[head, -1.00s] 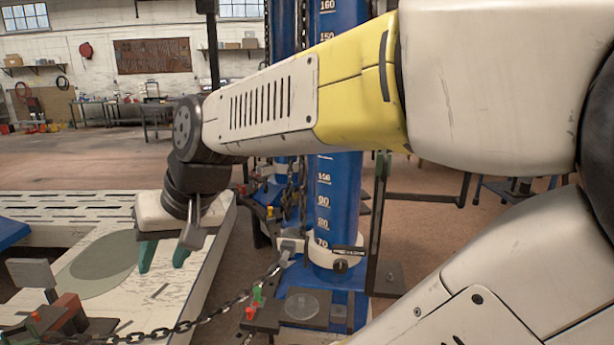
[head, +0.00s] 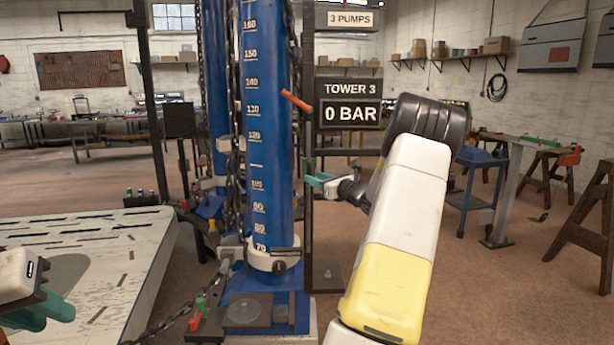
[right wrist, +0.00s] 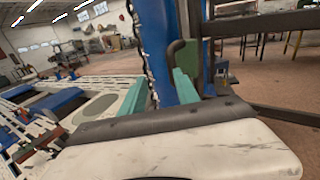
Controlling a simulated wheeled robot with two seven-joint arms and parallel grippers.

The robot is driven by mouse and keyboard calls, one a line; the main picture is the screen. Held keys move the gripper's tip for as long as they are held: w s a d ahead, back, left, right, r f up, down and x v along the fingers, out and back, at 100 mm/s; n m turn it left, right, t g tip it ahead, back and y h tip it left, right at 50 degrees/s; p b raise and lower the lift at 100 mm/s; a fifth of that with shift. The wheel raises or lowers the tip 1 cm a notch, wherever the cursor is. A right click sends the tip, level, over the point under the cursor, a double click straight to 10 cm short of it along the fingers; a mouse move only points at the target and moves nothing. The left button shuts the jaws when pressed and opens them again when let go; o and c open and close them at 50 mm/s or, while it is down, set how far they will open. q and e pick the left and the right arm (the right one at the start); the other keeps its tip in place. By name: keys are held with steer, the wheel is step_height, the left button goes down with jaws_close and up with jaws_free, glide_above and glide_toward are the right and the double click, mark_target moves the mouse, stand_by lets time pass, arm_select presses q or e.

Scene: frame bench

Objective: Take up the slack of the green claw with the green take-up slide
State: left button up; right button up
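A small green-topped part (head: 199,303) stands beside a red one (head: 193,323) on a dark plate at the foot of the blue tower; I cannot tell whether it is the green take-up slide. A dark chain (head: 165,328) runs from the tower foot towards the lower left. I cannot make out the green claw. My right gripper (head: 318,180) is right of the blue tower, close to a dark upright post. Its teal fingers stand apart in the right wrist view (right wrist: 160,92), with nothing seen held. My left gripper (head: 45,312) is partly cut off at lower left, over the bench.
The blue tower (head: 268,140) with height marks stands in the middle. An orange-red handle (head: 295,100) sticks out by its post. A sign (head: 349,103) reads "TOWER 3, 0 BAR". The pale slotted bench (head: 125,235) is at left. Floor at right is open before sawhorses (head: 590,215).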

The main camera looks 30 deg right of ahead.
mark_target(309, 174)
steer(key=shift+m, duration=0.4)
steer(key=w, duration=0.5)
steer(key=w+d, duration=0.1)
steer(key=w, duration=0.1)
steer(key=shift+w+f, duration=0.15)
steer(key=shift+f, duration=0.05)
steer(key=shift+c, duration=0.3)
jaws_close()
steer(key=shift+f, duration=0.1)
stand_by(0.6)
